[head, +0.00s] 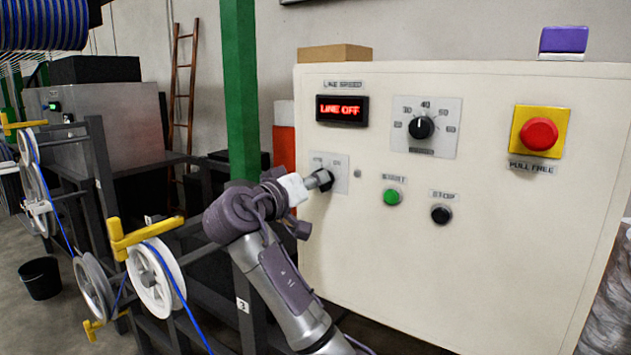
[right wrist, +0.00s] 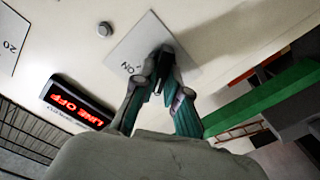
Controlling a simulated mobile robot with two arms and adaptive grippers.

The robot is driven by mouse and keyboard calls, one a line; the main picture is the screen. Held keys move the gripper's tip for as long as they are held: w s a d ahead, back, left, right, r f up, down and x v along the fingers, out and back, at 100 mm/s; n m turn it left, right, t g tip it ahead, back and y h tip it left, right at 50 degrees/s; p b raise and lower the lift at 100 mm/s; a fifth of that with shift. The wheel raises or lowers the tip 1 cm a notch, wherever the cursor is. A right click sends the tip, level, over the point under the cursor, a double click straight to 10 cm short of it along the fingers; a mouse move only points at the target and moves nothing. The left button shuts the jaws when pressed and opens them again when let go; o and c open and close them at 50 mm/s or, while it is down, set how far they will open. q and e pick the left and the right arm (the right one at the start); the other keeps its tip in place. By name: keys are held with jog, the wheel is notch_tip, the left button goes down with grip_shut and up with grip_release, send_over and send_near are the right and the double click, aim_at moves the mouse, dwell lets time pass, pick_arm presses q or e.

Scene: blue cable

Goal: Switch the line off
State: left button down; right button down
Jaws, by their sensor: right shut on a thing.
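The cream control panel (head: 480,270) stands in front of me. Its red display (head: 342,110) reads "LINE OFF"; it also shows in the right wrist view (right wrist: 77,103). The black rotary switch (head: 326,180) sits on a small light plate below the display. My right gripper (head: 318,181) is at this switch. In the right wrist view its two fingers (right wrist: 162,85) are shut on the black switch knob (right wrist: 160,62), and "ON" is legible on the plate beside it. The knob's exact setting is partly hidden by the fingers. My left gripper is not in view.
Right of the switch are a green start button (head: 391,197), a black stop button (head: 441,214), a speed dial (head: 421,128) and a red emergency button (head: 539,134). A green post (head: 238,90) and white cable reels (head: 155,278) stand left, close to my right arm.

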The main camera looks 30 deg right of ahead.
jog(key=c, duration=1.2)
grip_release()
jog(key=shift+a, duration=0.15)
jog(key=v, duration=1.2)
jog(key=shift+f, duration=0.1)
